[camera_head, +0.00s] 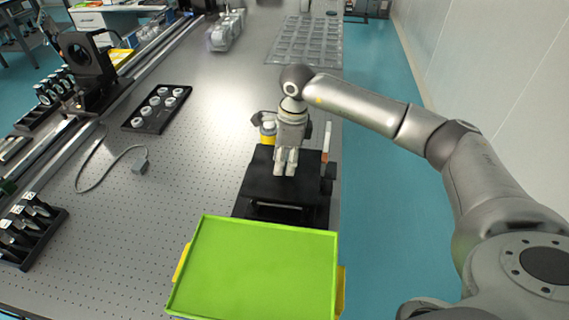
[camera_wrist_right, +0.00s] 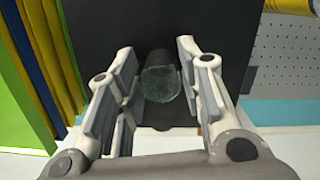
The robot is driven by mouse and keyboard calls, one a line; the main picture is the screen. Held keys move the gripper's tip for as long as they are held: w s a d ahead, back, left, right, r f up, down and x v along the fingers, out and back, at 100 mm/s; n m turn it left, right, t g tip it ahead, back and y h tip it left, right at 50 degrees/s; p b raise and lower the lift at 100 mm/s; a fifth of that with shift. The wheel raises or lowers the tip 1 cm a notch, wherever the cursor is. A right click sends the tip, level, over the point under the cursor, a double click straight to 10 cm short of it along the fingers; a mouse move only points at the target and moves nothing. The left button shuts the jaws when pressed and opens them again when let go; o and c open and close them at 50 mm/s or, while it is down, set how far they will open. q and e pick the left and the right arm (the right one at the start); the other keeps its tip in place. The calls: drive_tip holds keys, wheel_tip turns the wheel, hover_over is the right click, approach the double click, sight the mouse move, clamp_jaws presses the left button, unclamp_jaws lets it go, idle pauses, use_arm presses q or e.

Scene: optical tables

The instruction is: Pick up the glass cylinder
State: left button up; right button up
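The glass cylinder (camera_wrist_right: 161,80) shows in the right wrist view as a short, clear, greenish piece against a black surface. It lies between the two fingers of my right gripper (camera_wrist_right: 157,58), with a gap visible at the right finger; contact on the left side is hard to tell. The gripper is open. In the head view my right gripper (camera_head: 286,170) points down over the black platform (camera_head: 262,188), and its fingers hide the cylinder there. My left gripper is not in view.
A green tray (camera_head: 262,265) with yellow handles stands in front of the platform. A yellow-banded item (camera_head: 267,130) is just behind the gripper. A black holder with white round parts (camera_head: 157,108) lies to the left. A cable (camera_head: 104,172) lies on the perforated table; its middle is mostly bare.

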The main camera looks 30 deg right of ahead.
drive_tip(key=c, duration=0.6)
drive_tip(key=shift+o, duration=0.2)
drive_tip(key=shift+r, duration=0.1)
